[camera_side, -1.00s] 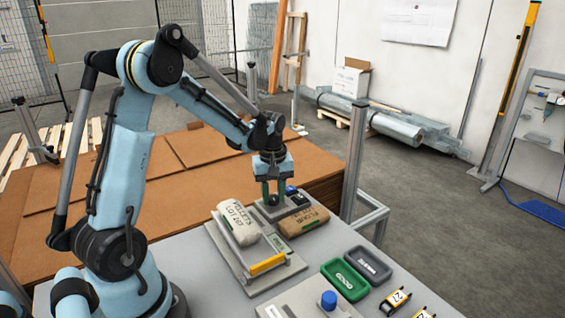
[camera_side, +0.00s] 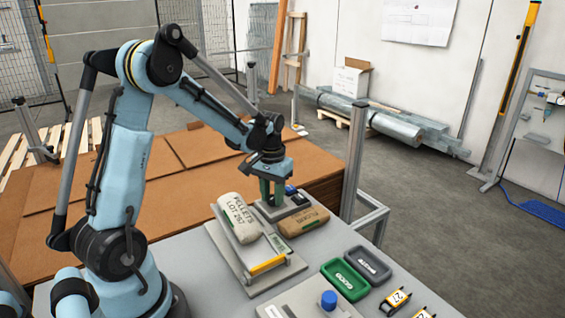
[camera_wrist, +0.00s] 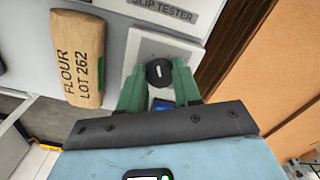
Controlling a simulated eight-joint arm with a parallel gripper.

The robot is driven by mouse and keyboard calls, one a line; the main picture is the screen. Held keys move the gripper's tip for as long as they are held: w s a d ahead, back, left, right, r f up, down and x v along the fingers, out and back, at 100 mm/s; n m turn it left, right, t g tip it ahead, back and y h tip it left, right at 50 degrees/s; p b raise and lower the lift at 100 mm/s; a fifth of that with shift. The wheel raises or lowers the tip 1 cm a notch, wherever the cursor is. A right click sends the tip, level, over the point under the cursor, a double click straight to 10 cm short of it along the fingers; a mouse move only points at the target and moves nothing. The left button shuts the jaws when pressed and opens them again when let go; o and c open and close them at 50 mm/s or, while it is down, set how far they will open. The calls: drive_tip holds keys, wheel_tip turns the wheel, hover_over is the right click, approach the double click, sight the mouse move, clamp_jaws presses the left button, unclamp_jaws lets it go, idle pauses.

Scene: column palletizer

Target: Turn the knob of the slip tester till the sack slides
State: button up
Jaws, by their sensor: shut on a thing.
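My gripper (camera_side: 272,200) is shut on the slip tester's black knob; its green fingers stand either side of the knob (camera_wrist: 159,73) in the wrist view. The knob has a white mark and sits on a pale square panel. The slip tester (camera_side: 240,272) is a grey plate on the table with a yellow bar (camera_side: 268,264) across its front end. A pale sack (camera_side: 239,217) marked PELLETS LOT 267 lies on its tilted bed, its far end raised, apart from the yellow bar.
A brown flour sack (camera_side: 304,220) lies right of the tester; it also shows in the wrist view (camera_wrist: 78,58). A green tray (camera_side: 345,280) and a dark tray (camera_side: 370,265) sit at the table's right. A blue-topped knob (camera_side: 328,300) stands in front. A metal post (camera_side: 354,160) rises behind.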

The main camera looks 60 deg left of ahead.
sight(273, 198)
idle(0.4)
drive_tip(key=o, duration=1.1)
drive_tip(key=shift+c, duration=0.2)
wheel_tip(273, 198, up, 12)
